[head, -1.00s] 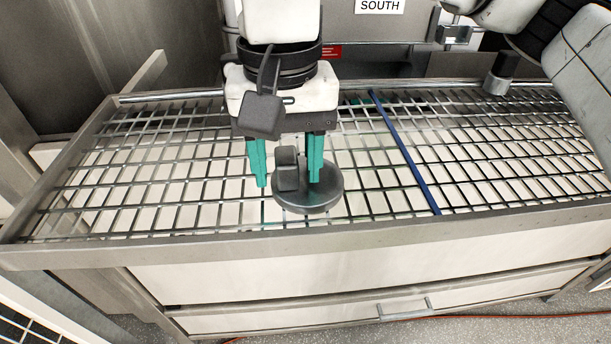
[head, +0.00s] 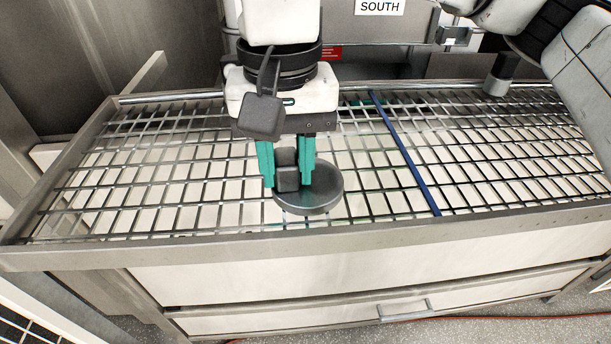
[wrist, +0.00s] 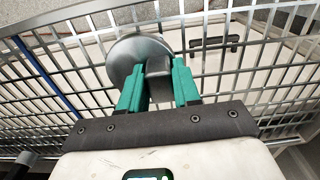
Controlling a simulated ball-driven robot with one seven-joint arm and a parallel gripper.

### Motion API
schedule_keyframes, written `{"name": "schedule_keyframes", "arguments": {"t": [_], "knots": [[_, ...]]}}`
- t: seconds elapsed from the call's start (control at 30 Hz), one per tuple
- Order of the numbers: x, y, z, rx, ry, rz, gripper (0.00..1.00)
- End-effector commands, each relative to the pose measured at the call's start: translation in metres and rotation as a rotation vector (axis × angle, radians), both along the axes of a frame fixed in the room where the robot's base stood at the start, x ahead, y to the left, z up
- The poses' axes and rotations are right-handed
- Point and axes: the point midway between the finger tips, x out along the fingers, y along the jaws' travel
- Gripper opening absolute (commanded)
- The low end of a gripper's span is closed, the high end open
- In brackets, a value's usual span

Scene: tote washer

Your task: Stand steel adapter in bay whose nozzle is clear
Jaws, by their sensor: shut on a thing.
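The steel adapter (head: 318,198) is a grey round disc with a squared block standing up from it. It is on or just over the wire rack, left of the blue strip; I cannot tell whether it touches the wires. My gripper (head: 288,180) points down over it, its teal fingers shut on the block. In the wrist view the disc (wrist: 130,55) shows beyond the fingertips, and my gripper (wrist: 160,82) has a finger on each side of the block. No nozzle can be made out in these views.
The wire rack (head: 180,190) has a raised steel rim (head: 420,220) along its front. A blue strip (head: 405,155) crosses the rack, with open mesh on both sides. A dark-topped grey cylinder (head: 500,75) stands at the back right. A panel labelled SOUTH (head: 380,7) is behind.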

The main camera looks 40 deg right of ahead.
Motion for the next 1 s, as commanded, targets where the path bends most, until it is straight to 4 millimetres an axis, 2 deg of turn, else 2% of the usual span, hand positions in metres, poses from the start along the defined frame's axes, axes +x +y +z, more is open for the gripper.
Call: {"name": "schedule_keyframes", "arguments": {"t": [0.37, 1.0], "knots": [[0.000, 0.000, 0.002, 0.001, -0.001, 0.000, 0.00], [0.000, 0.000, 0.029, -0.001, -0.001, 0.000, 0.00]]}}
